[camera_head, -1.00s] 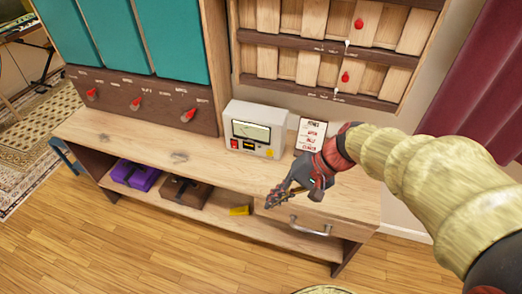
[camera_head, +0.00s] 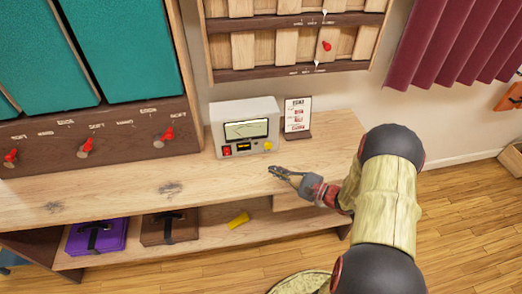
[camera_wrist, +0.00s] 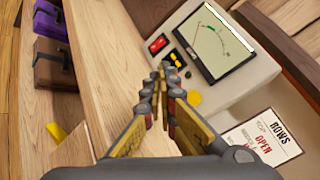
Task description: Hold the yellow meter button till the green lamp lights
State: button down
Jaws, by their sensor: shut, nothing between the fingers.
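The grey meter box (camera_head: 222,116) stands on the wooden bench top, its dial facing out. Its yellow button (camera_head: 267,146) is at the lower right of the front face; it also shows in the wrist view (camera_wrist: 194,98). My gripper (camera_head: 275,171) is shut and empty, just in front of and below the button, apart from it in the head view. In the wrist view, my fingertips (camera_wrist: 164,73) appear left of the button. A small dark round spot (camera_wrist: 188,75) sits near the button; I cannot tell if it is the lamp. I see no green light lit.
A red switch (camera_head: 227,151) is at the meter's lower left. A printed card (camera_head: 298,115) stands right of the meter. The bench top (camera_head: 110,190) left of it is clear. Below lie a purple case (camera_head: 85,236), a brown case (camera_head: 183,229) and a yellow object (camera_head: 238,220).

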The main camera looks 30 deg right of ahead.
aim_at(268, 146)
jog(key=shift+d+f, duration=0.15)
jog(key=w, duration=0.2)
jog(key=w+d+b, duration=0.1)
jog(key=w, duration=0.1)
jog(key=w+d+b, duration=0.1)
jog(key=w, duration=0.2)
jog(key=shift+f, duration=0.1)
jog(key=shift+w+d+b, duration=0.2)
jog(key=shift+w+b, duration=0.15)
jog(key=shift+w, duration=0.35)
jog(key=shift+w, duration=0.1)
dwell(1.1)
jog(key=shift+w+d, duration=0.15)
jog(key=shift+w, duration=0.15)
jog(key=shift+w+d+b, duration=0.15)
jog(key=shift+w+b, duration=0.35)
jog(key=shift+w, duration=0.05)
dwell(2.9)
jog(key=shift+s, duration=0.15)
dwell(0.8)
jog(key=shift+s+a, duration=0.3)
jog(key=shift+s, duration=0.5)
